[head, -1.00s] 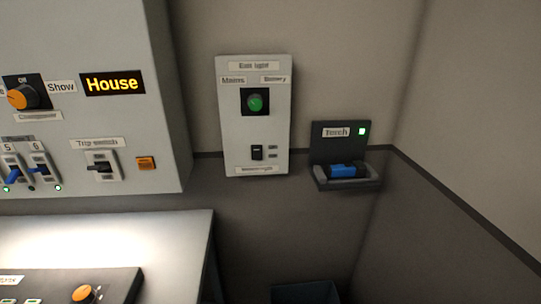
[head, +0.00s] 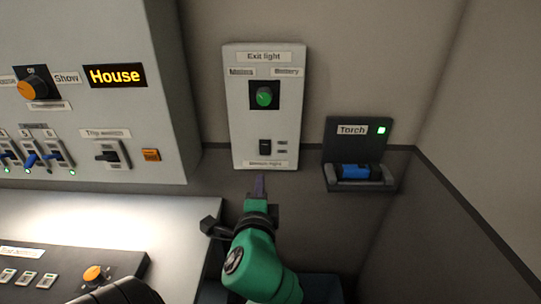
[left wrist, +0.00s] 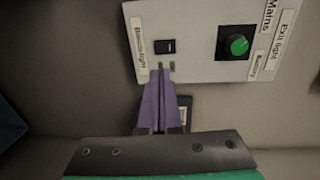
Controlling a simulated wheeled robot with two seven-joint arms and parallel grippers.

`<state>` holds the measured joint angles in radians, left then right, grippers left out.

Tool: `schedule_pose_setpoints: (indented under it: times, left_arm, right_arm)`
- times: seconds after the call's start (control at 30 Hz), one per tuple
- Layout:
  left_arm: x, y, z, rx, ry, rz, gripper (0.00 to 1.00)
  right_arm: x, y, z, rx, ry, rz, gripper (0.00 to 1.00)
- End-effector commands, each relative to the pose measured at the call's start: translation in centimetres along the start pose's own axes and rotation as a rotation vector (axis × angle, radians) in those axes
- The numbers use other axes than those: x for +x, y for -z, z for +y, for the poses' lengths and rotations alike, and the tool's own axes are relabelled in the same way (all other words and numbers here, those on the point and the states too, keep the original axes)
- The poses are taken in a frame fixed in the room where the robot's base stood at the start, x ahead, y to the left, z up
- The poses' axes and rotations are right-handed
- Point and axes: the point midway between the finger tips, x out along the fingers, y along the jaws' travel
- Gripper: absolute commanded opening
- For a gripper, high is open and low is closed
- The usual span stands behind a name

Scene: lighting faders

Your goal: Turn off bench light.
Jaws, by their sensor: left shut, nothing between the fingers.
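The black rocker switch (head: 265,147) sits low on the pale Exit light panel (head: 240,125), just above a label that seems to read Bench light (head: 265,164). Two small grey plates lie beside the switch. In the left wrist view the switch (left wrist: 165,46) is plain, but I cannot tell which way it is tipped. My left gripper (head: 261,178) is shut and empty, its purple fingers pointing up just below the panel's bottom edge. In the left wrist view its fingertips (left wrist: 160,72) appear just below the switch; contact is not clear. My right gripper is out of view.
A green knob (head: 264,97) is higher on the same panel. A torch (head: 358,172) lies in its dark wall holder to the right. A large grey cabinet (head: 180,100) stands left, above a brightly lit bench (head: 150,215) with a dark control box (head: 70,270).

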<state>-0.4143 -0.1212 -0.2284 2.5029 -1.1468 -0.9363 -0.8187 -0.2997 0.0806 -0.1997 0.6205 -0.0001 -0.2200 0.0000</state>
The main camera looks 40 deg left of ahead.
Motion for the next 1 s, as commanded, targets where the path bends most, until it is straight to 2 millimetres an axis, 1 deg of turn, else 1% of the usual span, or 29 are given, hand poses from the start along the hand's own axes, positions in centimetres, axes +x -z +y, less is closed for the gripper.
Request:
schedule_pose_setpoints:
  times: [0.2, 0.27, 0.33, 0.47, 0.8, 0.9, 1.0]
  left_arm:
    - [0.2, 0.1, 0.0, -0.001, -0.001, 0.003, 0.0]
    - [0.6, 0.2, -0.1, 0.0, 0.001, 0.003, 0.0]
    - [1.4, 0.2, -0.2, 0.0, 0.001, 0.003, 0.0]
    - [3.9, 0.2, -0.3, 0.0, 0.001, 0.003, 0.0]
    - [11.3, 0.2, -0.3, 0.0, -0.001, 0.002, 0.0]
    - [12.9, 0.2, -0.1, -0.002, -0.001, 0.003, 0.0]
    - [13.8, 0.2, 0.0, -0.002, -0.002, 0.003, 0.0]
  right_arm:
    - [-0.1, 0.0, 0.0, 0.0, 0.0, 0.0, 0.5]
    - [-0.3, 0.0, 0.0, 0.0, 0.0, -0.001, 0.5]
    - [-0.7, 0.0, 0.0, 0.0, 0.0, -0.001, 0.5]
    - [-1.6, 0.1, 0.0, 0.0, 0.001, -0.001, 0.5]
    - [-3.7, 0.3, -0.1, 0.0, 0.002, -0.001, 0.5]
    - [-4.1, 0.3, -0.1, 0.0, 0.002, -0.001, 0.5]
    - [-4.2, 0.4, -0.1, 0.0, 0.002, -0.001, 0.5]
